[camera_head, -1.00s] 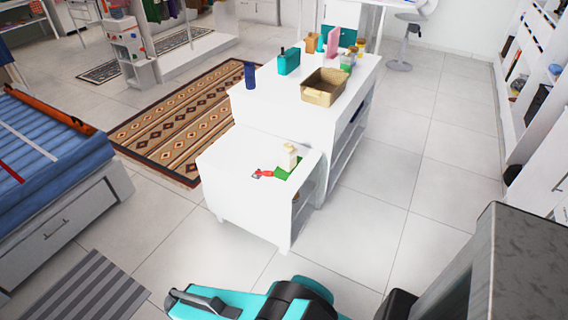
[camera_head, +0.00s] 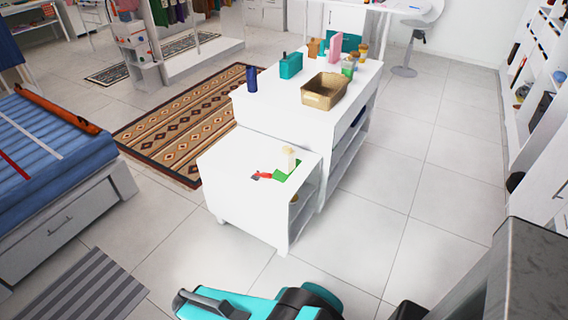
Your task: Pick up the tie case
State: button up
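I cannot tell for certain which thing is the tie case. On the bed (camera_head: 50,150) at the left lies a long orange object (camera_head: 58,109). On the long white table (camera_head: 275,108) stand a dark blue bottle-like object (camera_head: 251,79), a teal container (camera_head: 291,65), a pink one (camera_head: 335,46) and a tan basket (camera_head: 324,91). The low white cabinet (camera_head: 235,178) in front bears a cream block (camera_head: 288,158), a green flat piece (camera_head: 287,174) and a small red item (camera_head: 263,176). Part of my teal arm shows at the bottom; my gripper's fingertips do not show.
A patterned rug (camera_head: 180,120) lies between bed and table. A grey striped mat (camera_head: 85,293) lies at the lower left. White shelves (camera_head: 545,105) line the right side. A white chair (camera_head: 407,68) stands at the back. Tiled floor right of the table is clear.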

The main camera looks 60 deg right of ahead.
aim_at(286, 163)
jog(key=z, duration=0.1)
jog(key=i, duration=0.95)
jog(key=u, duration=0.05)
